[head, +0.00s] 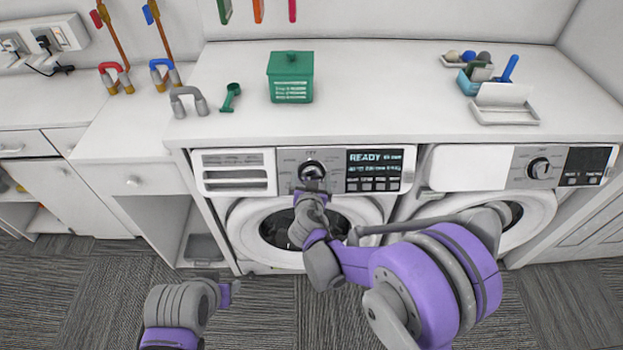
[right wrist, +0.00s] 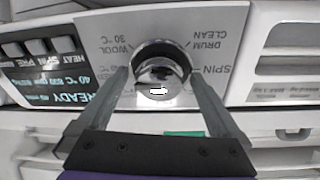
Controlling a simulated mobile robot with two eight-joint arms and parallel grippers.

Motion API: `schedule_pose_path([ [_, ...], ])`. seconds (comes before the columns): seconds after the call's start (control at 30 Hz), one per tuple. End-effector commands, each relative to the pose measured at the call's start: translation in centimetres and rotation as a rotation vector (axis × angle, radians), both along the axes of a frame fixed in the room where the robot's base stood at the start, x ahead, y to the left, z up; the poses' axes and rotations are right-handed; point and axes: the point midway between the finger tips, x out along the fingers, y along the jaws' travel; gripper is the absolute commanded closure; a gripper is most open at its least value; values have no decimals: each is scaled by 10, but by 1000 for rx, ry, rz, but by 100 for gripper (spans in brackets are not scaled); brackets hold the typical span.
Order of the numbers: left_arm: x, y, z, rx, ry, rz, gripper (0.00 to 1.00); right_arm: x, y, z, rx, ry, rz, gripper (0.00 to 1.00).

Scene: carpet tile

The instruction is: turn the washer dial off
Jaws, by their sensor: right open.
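The washer dial (head: 312,171) is a round chrome knob on the left machine's control panel, with a label that looks like OFF above it. In the right wrist view, which is upside down, the dial (right wrist: 161,78) sits between my right gripper's two open fingers (right wrist: 158,74). A small white arrow on its face points right there. Whether the fingers touch the knob, I cannot tell. In the head view my right gripper (head: 311,187) is just below the dial. My left gripper (head: 229,291) is low, over the carpet, its fingers unclear.
The display (head: 375,162) beside the dial reads READY. A second machine with its own dial (head: 539,168) stands to the right. The counter (head: 390,85) above holds a green box (head: 291,78), a green scoop (head: 231,97) and a white tray (head: 503,115).

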Motion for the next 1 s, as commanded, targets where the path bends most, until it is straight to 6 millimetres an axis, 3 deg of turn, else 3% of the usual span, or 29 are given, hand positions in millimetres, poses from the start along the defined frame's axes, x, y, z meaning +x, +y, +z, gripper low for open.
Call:
schedule_pose_path([
  [0.27,0,0,0,0,0,0,50,1,0,-1,0,0,0,2],
  [0.7,0,0,0,0,0,0,50,1,0,-1,0,1,0,79],
  [1.0,-1,0,-3,0,2,0,50,0,0,-1,-35,1,17,79],
])
